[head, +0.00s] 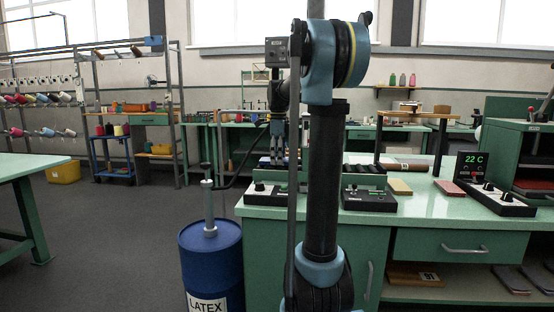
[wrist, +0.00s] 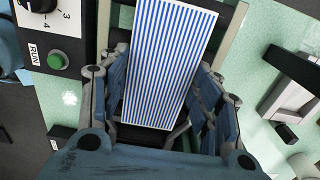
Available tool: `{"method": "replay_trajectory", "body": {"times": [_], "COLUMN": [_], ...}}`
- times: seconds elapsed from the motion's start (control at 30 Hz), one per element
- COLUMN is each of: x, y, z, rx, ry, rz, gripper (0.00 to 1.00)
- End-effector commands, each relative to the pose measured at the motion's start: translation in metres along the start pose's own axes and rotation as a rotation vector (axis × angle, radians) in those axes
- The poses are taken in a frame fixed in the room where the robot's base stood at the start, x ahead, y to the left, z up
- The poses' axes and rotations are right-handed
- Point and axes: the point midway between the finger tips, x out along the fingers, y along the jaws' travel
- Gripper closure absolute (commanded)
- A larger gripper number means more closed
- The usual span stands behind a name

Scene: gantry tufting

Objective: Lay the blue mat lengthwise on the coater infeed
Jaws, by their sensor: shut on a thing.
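The blue mat (wrist: 168,62), with blue and white stripes, lies between the fingers of my gripper (wrist: 160,98) in the wrist view. The fingers are shut on its two long sides, and its far end reaches past them toward the top. In the head view my gripper (head: 278,152) hangs over the left part of the green bench, at the coater (head: 350,172) with its dark rollers. My arm hides part of the coater. The infeed is mostly hidden under the mat and gripper; I cannot tell whether the mat touches it.
A control box with a green RUN button (wrist: 57,61) stands left of the mat. A blue latex drum (head: 211,262) stands left of the bench. A yellow block (head: 400,187), a reddish block (head: 450,188) and a 22 C display (head: 470,166) are to the right.

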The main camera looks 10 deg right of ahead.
Motion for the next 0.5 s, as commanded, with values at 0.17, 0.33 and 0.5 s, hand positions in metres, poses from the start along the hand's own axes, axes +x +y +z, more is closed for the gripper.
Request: {"method": "replay_trajectory", "body": {"times": [0.17,0.33,0.5], "x": [0.0009,0.0011,0.001], "y": [0.0,0.0,0.0], "z": [0.0001,0.0002,0.0002], "rx": [0.0,0.0,0.0], "ry": [0.0,0.0,0.0], "rz": [0.0,0.0,0.0], "gripper": [0.66,0.22,0.22]}}
